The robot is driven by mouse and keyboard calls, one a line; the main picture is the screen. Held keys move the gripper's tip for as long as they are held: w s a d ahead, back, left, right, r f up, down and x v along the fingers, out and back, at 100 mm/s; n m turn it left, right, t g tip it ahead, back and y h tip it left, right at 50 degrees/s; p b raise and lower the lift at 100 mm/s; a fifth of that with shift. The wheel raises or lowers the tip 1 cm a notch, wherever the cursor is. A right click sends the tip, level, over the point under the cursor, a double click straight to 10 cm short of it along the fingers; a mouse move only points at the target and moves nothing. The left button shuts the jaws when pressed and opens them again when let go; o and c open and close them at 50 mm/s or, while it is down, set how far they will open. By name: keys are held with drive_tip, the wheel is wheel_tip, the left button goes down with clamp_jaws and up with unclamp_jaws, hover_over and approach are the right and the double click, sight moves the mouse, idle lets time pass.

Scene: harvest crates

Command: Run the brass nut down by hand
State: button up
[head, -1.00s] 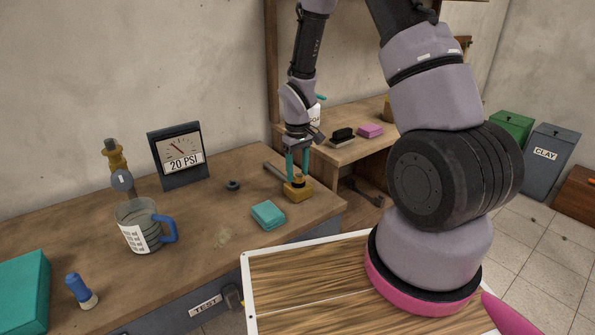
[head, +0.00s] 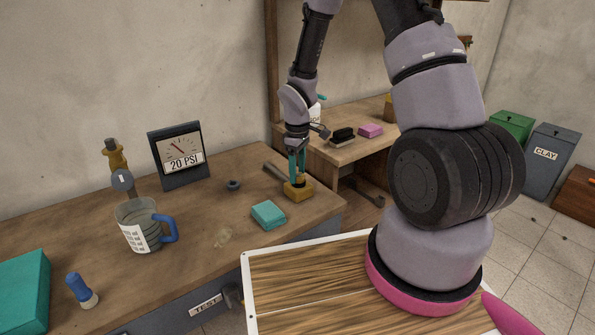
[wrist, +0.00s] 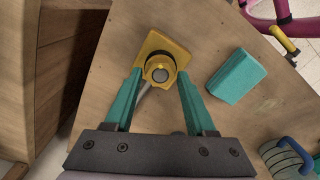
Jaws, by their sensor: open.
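The yellow brass fitting (head: 298,190) stands near the right end of the wooden bench. In the wrist view its squarish base (wrist: 160,45) shows, with the round brass nut (wrist: 171,62) on top around a grey stem end (wrist: 160,75). My gripper (head: 297,173) points down over the fitting. In the wrist view its teal fingers (wrist: 160,77) are apart, one on each side of the nut, with a gap visible. I cannot tell whether the fingertips reach down to the nut's level. A grey pipe (head: 275,172) runs out from the fitting toward the back left.
A teal block (head: 268,214) lies just left of the fitting. A dark ring (head: 233,185), a gauge reading 20 PSI (head: 181,156), a mug with a blue handle (head: 140,228) and a blue-capped flashlight-like item (head: 80,289) stand further left. The bench's front middle is mostly clear.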

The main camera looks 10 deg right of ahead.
drive_tip(key=shift+s+n, duration=0.1)
drive_tip(key=shift+n, duration=2.5)
drive_tip(key=shift+n, duration=0.9)
drive_tip(key=c, duration=0.8)
drive_tip(key=shift+m, duration=0.9)
drive_tip(key=shift+m, duration=0.9)
